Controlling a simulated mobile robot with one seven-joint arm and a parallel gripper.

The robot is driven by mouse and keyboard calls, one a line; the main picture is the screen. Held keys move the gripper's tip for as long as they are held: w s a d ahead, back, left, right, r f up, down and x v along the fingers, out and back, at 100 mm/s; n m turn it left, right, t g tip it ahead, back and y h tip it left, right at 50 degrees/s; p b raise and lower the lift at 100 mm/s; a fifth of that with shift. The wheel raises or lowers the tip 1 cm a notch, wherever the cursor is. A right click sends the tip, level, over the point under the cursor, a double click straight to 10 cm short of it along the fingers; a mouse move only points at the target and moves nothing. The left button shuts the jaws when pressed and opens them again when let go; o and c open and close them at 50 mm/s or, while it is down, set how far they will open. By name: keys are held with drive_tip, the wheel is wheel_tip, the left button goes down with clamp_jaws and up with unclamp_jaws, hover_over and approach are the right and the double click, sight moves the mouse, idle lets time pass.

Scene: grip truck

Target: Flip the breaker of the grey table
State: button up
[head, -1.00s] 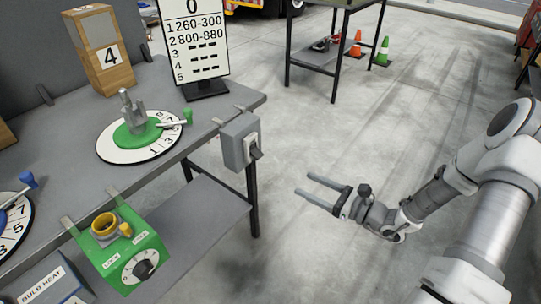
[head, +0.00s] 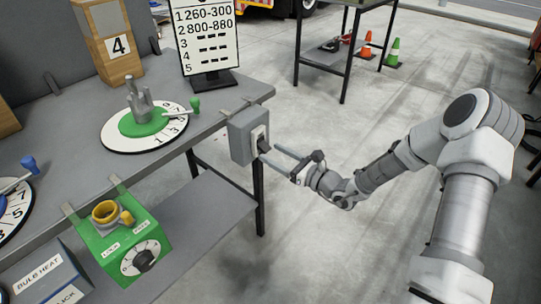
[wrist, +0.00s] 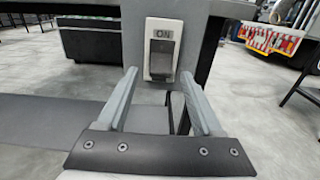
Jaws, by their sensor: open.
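The breaker is a grey box (head: 241,138) clamped to the front edge of the grey table (head: 75,128), near its right corner. Its dark switch lever (head: 262,145) sits in a pale plate facing right. In the wrist view the plate (wrist: 162,32) reads ON above the dark lever (wrist: 161,60). My gripper (head: 279,156) is open, its two fingers reaching left to just in front of the lever. In the wrist view my gripper (wrist: 160,92) straddles the space below the lever. I cannot tell whether a finger touches it.
A green box with a dial (head: 125,240) hangs on the table's front edge. A round dial plate (head: 150,138) and a sign (head: 208,40) stand on the tabletop. A lower shelf (head: 195,220) lies beneath.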

drive_tip(key=shift+x, duration=0.95)
clamp_jaws()
